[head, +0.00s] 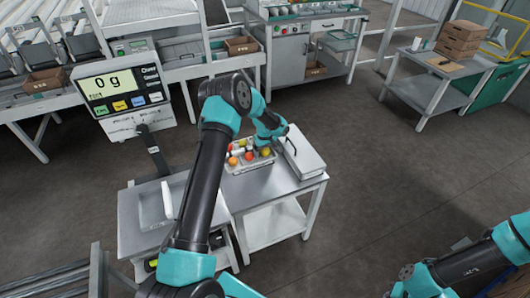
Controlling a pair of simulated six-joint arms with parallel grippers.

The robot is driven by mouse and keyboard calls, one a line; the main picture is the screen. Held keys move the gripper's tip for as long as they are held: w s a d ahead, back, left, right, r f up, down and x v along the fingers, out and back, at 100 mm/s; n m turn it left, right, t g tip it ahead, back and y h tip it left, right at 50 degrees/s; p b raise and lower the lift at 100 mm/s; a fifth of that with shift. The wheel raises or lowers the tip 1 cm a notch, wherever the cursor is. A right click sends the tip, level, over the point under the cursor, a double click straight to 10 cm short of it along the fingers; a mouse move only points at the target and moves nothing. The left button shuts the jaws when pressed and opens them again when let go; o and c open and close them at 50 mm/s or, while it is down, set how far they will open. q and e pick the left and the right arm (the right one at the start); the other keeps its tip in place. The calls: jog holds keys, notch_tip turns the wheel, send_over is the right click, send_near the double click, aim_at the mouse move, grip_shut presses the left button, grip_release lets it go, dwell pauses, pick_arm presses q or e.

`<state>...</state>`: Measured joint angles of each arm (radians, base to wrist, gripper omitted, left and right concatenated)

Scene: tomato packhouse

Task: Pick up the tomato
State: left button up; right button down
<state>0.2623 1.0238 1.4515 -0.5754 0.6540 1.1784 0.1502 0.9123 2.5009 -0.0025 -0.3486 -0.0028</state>
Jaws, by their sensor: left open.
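Several tomatoes, red, orange, yellow and green, sit in a shallow light tray (236,171) on a small metal table. Which tomato the task means, I cannot tell. My left gripper (268,147) is open, over the back right part of the tray. Its wrist hides part of the tray, and its fingertips are too small to tell whether they touch a tomato. My right gripper is not in view; only part of that arm shows.
A grey-white box (305,158) stands just right of the tray. A scale display (122,88) reading 0 g is at the left, above a metal table (133,218). The floor right of the small table is clear.

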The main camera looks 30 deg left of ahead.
pick_arm(q)
jog(key=shift+c, duration=0.2)
jog(key=c, duration=0.8)
jog(key=shift+o, duration=0.2)
jog(key=shift+r, duration=0.1)
jog(key=shift+r, duration=0.25)
notch_tip(320, 180, up, 3)
jog(key=s+d, duration=0.2)
jog(key=s, duration=0.2)
jog(key=s+d+r, duration=0.1)
jog(key=s+d, duration=0.2)
jog(key=s, duration=0.2)
jog(key=s+d, duration=0.3)
jog(key=s, duration=0.1)
jog(key=shift+s+d+r, duration=0.15)
jog(key=shift+s+d, duration=0.05)
jog(key=shift+s, duration=0.1)
